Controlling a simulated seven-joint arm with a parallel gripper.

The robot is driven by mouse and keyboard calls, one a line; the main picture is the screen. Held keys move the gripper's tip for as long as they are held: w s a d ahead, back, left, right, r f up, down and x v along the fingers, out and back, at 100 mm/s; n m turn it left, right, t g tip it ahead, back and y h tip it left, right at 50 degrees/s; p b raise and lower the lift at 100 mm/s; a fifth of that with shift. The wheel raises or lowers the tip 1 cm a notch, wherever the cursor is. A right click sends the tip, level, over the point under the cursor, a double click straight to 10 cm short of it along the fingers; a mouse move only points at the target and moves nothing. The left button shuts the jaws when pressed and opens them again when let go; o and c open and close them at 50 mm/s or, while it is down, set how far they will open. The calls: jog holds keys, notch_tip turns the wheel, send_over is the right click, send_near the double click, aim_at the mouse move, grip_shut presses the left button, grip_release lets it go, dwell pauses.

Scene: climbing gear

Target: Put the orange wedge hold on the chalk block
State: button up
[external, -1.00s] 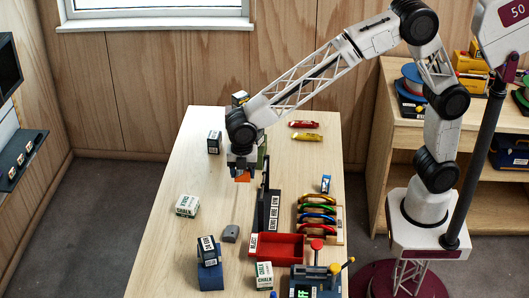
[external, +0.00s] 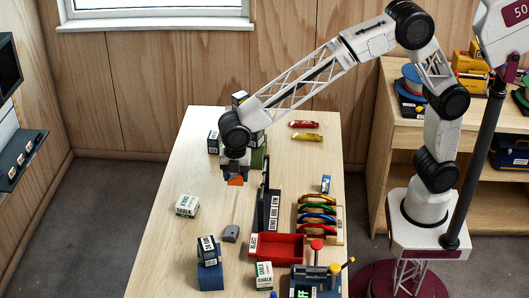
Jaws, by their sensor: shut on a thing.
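The orange wedge hold (external: 236,182) is between the fingers of my gripper (external: 235,179), which is shut on it above the table's middle. A white and green box marked chalk (external: 187,205) sits on the table, below and left of my gripper. A second white and green chalk box (external: 264,274) stands near the front edge, next to the red tray. The gap between the held wedge and the tabletop is hard to judge from this view.
A grey hold (external: 231,234) and a blue block (external: 209,277) with a dark box (external: 208,249) on it stand in front. A dark upright panel (external: 271,210), a red tray (external: 290,247) and a rack of coloured carabiners (external: 318,212) stand right. The left middle has bare table.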

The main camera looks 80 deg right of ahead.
aim_at(187, 201)
jog(key=shift+w+a, duration=0.45)
jog(key=shift+a, duration=0.1)
jog(key=shift+w, duration=0.1)
jog(key=w+a, duration=0.1)
jog(key=w, duration=0.4)
jog(key=w+a+f, duration=0.1)
jog(key=w+a, duration=0.1)
jog(key=w, duration=0.3)
jog(key=w+a, duration=0.2)
jog(key=w, duration=0.3)
jog(key=shift+f, duration=0.3)
jog(key=shift+f, duration=1.75)
jog(key=shift+f, duration=0.15)
